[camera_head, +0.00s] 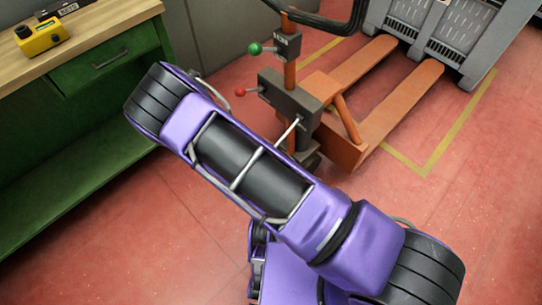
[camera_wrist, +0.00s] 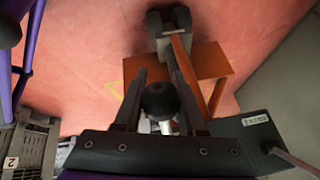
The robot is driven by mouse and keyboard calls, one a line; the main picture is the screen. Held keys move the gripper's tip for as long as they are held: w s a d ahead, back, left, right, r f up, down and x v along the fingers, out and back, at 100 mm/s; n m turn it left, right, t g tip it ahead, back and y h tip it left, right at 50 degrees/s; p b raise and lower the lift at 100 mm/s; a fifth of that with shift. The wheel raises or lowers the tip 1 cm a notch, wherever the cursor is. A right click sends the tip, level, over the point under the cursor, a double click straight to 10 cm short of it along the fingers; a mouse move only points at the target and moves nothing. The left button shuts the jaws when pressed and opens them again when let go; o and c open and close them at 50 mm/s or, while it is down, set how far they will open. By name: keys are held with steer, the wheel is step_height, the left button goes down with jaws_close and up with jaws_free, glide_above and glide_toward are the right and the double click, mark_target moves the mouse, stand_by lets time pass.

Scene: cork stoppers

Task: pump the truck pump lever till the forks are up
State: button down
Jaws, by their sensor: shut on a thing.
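An orange pallet truck (camera_head: 342,148) stands on the red floor, its two forks (camera_head: 398,108) reaching back to the right; their exact height off the floor is hard to judge. A black pump block (camera_head: 289,97) sits on its mast, with a thin metal pump lever (camera_head: 290,129) coming out toward my arm. The lever's far end is hidden behind my arm in the head view. In the wrist view, my gripper (camera_wrist: 159,84) is shut around the lever's black ball knob (camera_wrist: 159,99), one finger on each side. The truck's orange body (camera_wrist: 208,60) shows beyond.
A green workbench (camera_head: 110,62) with a yellow device (camera_head: 42,37) stands at left. Floor at right is clear.

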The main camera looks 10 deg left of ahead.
steer(key=shift+w+d+r, duration=0.2)
steer(key=shift+w+r, duration=0.05)
steer(key=shift+w, duration=0.25)
steer(key=c, duration=0.6)
jaws_free()
steer(key=shift+o, duration=0.5)
steer(key=shift+s+f, duration=0.1)
steer(key=shift+s, duration=0.05)
steer(key=p+v, duration=0.6)
steer(key=v, duration=1.1)
steer(key=shift+s, duration=0.25)
steer(key=shift+a+r, duration=0.1)
steer(key=shift+r, duration=0.1)
